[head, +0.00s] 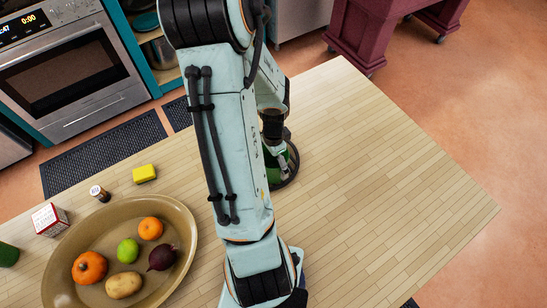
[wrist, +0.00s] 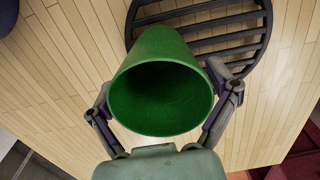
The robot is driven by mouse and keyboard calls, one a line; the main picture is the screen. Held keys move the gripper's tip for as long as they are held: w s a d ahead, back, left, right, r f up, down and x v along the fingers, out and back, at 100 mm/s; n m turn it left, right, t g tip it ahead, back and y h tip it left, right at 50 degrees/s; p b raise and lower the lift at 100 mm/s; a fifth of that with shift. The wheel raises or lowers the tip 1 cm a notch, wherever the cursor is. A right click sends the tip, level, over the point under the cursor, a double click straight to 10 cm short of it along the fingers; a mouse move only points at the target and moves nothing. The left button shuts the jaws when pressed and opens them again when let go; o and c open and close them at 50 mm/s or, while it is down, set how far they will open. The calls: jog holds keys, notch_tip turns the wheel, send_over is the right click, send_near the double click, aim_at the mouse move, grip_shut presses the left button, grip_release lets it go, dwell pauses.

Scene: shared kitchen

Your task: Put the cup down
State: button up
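The green cup (wrist: 162,98) fills the middle of the wrist view, with its open mouth toward the camera and its inside empty. In the head view my gripper (head: 277,150) and part of the green cup (head: 273,170) show beside my arm, over a round black slatted rack (head: 292,172). The rack also shows behind the cup in the wrist view (wrist: 262,38). Whether the cup touches the rack cannot be told.
A large tan oval dish (head: 58,262) with fruit and vegetables is on the left of the wooden table (head: 390,190). A yellow sponge (head: 145,173), a small bottle (head: 100,193) and a box (head: 50,220) stand near it. The table's right side is clear.

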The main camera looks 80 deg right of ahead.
dwell(0.3)
notch_tip(320, 180, up, 12)
jog(key=w+a+r+n, duration=0.4)
jog(key=w+a+n, duration=0.7)
jog(key=a+n, duration=0.1)
jog(key=s+a+r+n, duration=0.2)
jog(key=a+n, duration=1.4)
jog(key=shift+s+y, duration=0.15)
jog(key=shift+y, duration=0.25)
jog(key=shift+d+r, duration=0.1)
